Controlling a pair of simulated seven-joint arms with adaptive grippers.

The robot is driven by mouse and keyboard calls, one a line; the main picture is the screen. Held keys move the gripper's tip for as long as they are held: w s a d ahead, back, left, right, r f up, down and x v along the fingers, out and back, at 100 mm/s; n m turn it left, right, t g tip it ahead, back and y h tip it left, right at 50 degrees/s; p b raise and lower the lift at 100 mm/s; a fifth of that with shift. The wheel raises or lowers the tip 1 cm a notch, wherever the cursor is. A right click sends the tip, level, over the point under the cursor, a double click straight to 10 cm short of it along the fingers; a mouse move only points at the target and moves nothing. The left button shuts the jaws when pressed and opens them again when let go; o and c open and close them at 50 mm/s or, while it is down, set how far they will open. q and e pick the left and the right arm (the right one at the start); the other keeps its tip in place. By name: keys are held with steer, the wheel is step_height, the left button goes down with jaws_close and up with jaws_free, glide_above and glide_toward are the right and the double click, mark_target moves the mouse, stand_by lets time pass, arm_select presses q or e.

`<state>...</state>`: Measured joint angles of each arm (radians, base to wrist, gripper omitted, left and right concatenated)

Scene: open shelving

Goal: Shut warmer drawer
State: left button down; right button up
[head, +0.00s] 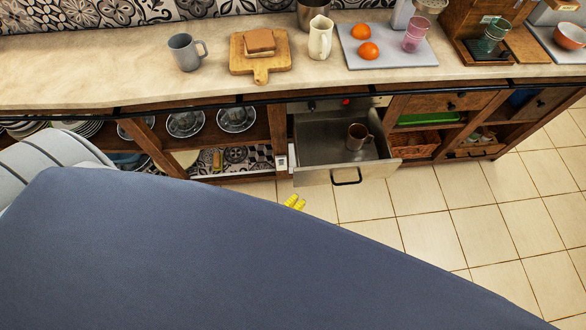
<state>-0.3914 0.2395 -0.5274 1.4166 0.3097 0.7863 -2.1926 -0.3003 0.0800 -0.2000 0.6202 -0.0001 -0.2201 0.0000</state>
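The warmer drawer (318,177) is pulled out from under the counter, so its metal inside shows. A dark bar handle (346,182) is on its front. A brown mug (357,136) stands inside the drawer. A panel with a small red light (346,102) is above it. Only the yellow fingertips of my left gripper (295,202) show, below and left of the drawer front and apart from the handle in the picture. They look close together, but whether they are open or shut is unclear. My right gripper is not in view.
A large blue-grey surface (200,260) fills the foreground and hides much of the floor. The counter (130,75) holds a grey mug, a bread board, a pitcher and a tray. Open shelves flank the drawer. Tiled floor (420,205) lies clear to the right.

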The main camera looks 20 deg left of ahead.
arm_select(q)
steer(key=w, duration=0.8)
steer(key=shift+w+a, duration=0.1)
steer(key=shift+w, duration=0.15)
steer(key=shift+w+a, duration=0.2)
